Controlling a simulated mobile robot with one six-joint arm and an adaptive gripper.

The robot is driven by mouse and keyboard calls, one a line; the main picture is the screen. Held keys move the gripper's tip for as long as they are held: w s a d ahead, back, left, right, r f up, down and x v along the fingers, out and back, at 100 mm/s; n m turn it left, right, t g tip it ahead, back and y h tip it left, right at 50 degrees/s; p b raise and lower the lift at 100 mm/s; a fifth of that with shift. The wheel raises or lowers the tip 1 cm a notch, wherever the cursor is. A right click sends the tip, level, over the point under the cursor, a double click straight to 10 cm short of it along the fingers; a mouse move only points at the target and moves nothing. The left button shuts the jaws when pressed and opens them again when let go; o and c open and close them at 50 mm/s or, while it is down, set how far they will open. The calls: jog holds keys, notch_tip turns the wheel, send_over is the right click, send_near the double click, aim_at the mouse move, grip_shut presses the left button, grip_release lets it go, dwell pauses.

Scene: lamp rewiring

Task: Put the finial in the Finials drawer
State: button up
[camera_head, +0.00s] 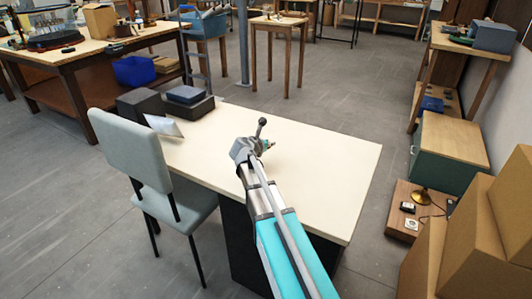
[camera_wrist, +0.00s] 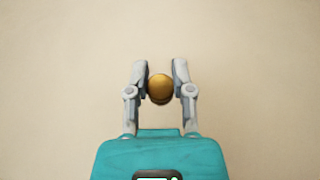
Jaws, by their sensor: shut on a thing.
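The finial (camera_wrist: 159,88) is a small round golden-brown piece. In the wrist view it sits between the two grey fingers of my gripper (camera_wrist: 160,75), which is shut on it. Below the finial only plain cream surface shows. In the head view my gripper (camera_head: 268,145) is over the middle of the cream-topped table (camera_head: 330,165); the finial cannot be made out there. I cannot tell its exact height over the table. No drawer marked Finials can be read in either view.
Dark boxes (camera_head: 186,106) and a pale wedge-shaped thing (camera_head: 163,126) stand at the table's left end. A grey-green chair (camera_head: 130,150) is at its left side. A green cabinet (camera_head: 440,170) and cardboard boxes (camera_head: 480,225) are at right. Bare floor surrounds the table's far side.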

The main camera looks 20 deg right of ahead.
aim_at(269, 155)
jog(key=shift+f, duration=0.1)
jog(key=shift+w+d+f+b, duration=0.2)
jog(key=shift+w+f+b, duration=0.2)
jog(key=shift+f+b, duration=0.15)
notch_tip(269, 155, down, 3)
jog(key=b, duration=0.3)
jog(key=shift+r, duration=0.1)
jog(key=o, duration=0.9)
